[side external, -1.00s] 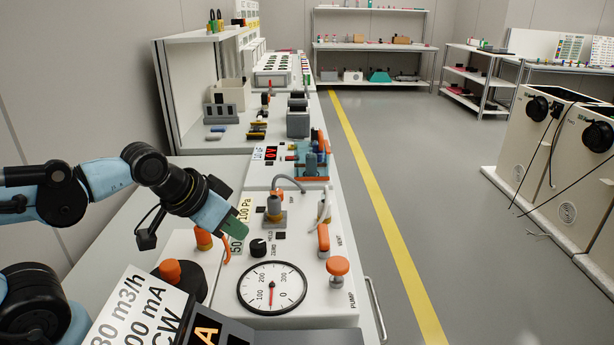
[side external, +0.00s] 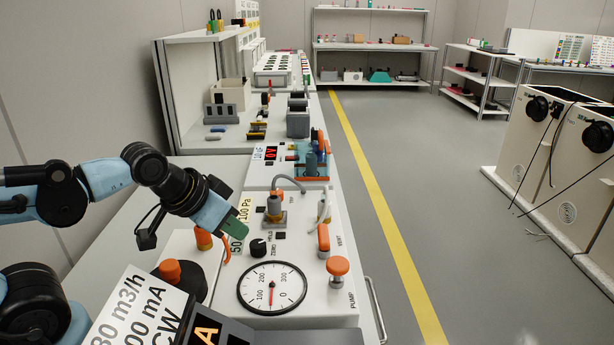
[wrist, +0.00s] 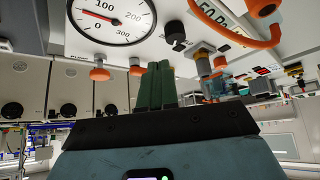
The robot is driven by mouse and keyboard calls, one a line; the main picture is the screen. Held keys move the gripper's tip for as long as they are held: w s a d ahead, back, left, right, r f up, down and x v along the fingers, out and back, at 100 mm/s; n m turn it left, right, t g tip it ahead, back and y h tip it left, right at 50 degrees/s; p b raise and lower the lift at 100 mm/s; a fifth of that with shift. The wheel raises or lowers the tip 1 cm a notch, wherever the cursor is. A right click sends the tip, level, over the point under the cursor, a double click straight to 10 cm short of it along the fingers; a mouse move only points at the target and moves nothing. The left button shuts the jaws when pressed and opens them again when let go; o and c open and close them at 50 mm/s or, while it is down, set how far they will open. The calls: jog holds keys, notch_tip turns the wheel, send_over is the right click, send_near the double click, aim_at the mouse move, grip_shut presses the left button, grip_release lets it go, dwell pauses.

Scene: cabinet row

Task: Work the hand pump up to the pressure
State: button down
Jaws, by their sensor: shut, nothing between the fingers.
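The hand pump (side external: 338,268) is an orange knob on a short stem at the right front of a white panel, beside the word PUMP. It also shows in the wrist view (wrist: 99,73). The round gauge (side external: 272,287) is left of it; its red needle lies between 0 and 100, seen also in the wrist view (wrist: 110,18). An orange VENT handle (side external: 323,239) stands behind the pump. My gripper (side external: 236,229) hangs over the panel's left side, apart from the pump. Its green fingers (wrist: 156,85) are together and empty.
A black ZERO/HOLD knob (side external: 258,248) sits behind the gauge. An orange-capped fitting (side external: 274,206) with a grey hose stands further back. Another orange knob (side external: 170,270) is at the front left. The space above the gauge and pump is clear.

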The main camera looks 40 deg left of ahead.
jog(key=w+d+r+m+t, duration=0.1)
jog(key=w+d+r+m, duration=0.3)
jog(key=w+d+m, duration=0.2)
notch_tip(320, 180, up, 2)
jog(key=r+m+h, duration=0.1)
jog(key=m, duration=0.4)
send_over(341, 262)
jog(key=s, duration=0.2)
jog(key=shift+w+a+f+t, duration=0.1)
jog(key=shift+w+f+t, duration=0.15)
jog(key=shift+t, duration=0.15)
jog(key=shift+f, duration=4.4)
jog(key=shift+f, duration=0.15)
jog(key=shift+f, duration=0.3)
jog(key=shift+f, duration=1.05)
jog(key=shift+r, duration=1.5)
